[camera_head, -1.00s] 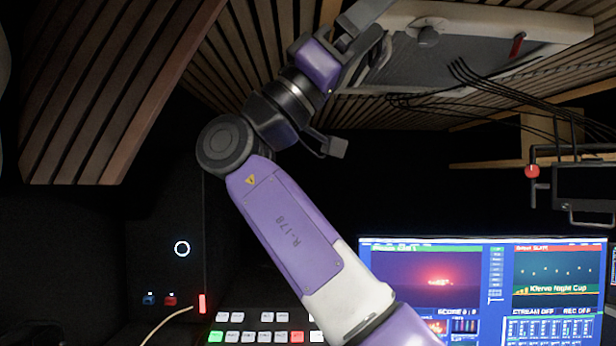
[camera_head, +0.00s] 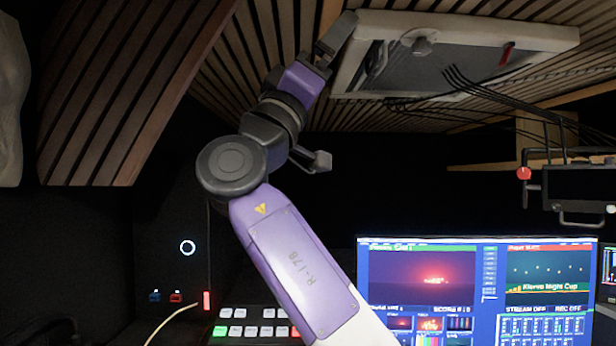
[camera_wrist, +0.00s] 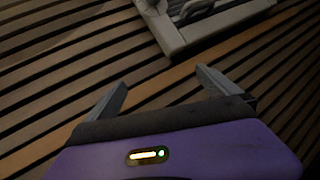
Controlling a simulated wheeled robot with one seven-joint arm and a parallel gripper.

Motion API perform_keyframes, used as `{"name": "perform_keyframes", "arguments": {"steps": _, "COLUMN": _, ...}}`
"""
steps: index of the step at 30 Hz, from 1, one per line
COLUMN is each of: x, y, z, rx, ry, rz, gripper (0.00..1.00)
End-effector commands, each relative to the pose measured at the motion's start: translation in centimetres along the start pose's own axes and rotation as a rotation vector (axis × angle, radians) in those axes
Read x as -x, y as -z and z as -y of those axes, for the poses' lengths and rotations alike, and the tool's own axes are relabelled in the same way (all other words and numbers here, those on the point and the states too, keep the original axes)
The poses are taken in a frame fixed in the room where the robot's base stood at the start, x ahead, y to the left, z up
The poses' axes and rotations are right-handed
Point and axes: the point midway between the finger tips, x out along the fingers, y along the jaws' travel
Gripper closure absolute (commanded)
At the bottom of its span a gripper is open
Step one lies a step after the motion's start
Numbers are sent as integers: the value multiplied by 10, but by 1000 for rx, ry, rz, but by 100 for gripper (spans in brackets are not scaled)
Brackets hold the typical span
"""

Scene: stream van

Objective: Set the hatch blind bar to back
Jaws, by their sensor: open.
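The roof hatch (camera_head: 562,42) has a pale frame around a dark grey panel, at the upper right of the head view. A round grey knob (camera_head: 422,46) sits at its top edge and a red lever (camera_head: 507,54) at its right. I cannot clearly pick out the blind bar or its setting. The hatch's frame corner (camera_wrist: 172,40) also shows at the top of the wrist view, with metal fittings (camera_wrist: 195,10) inside it. My gripper (camera_head: 330,48) is just left of the hatch in the head view. Its fingers (camera_wrist: 160,82) are apart and empty, facing the slatted ceiling.
Wooden slats (camera_head: 120,90) cover the ceiling, with a lower slatted panel at the left. Black cables (camera_head: 490,92) hang right of the hatch. A lit monitor (camera_head: 475,241), a button panel (camera_head: 252,314) and a dark bracket with a red knob (camera_head: 524,173) are lower down.

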Motion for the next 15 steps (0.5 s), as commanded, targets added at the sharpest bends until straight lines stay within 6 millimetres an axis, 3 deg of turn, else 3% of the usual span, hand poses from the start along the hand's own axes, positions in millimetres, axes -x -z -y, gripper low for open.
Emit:
{"name": "perform_keyframes", "arguments": {"steps": 5, "x": 40, "y": -22, "z": 60, "rx": -51, "ry": 197, "rz": -47, "gripper": 0}}
{"name": "perform_keyframes", "arguments": {"steps": 8, "x": 76, "y": -41, "z": 98, "rx": -96, "ry": 329, "rz": -74, "gripper": 0}}
{"name": "perform_keyframes", "arguments": {"steps": 12, "x": 139, "y": -75, "z": 144, "rx": -178, "ry": 511, "rz": -100, "gripper": 0}}
{"name": "perform_keyframes", "arguments": {"steps": 15, "x": 185, "y": -101, "z": 166, "rx": -244, "ry": 622, "rz": -106, "gripper": 0}}
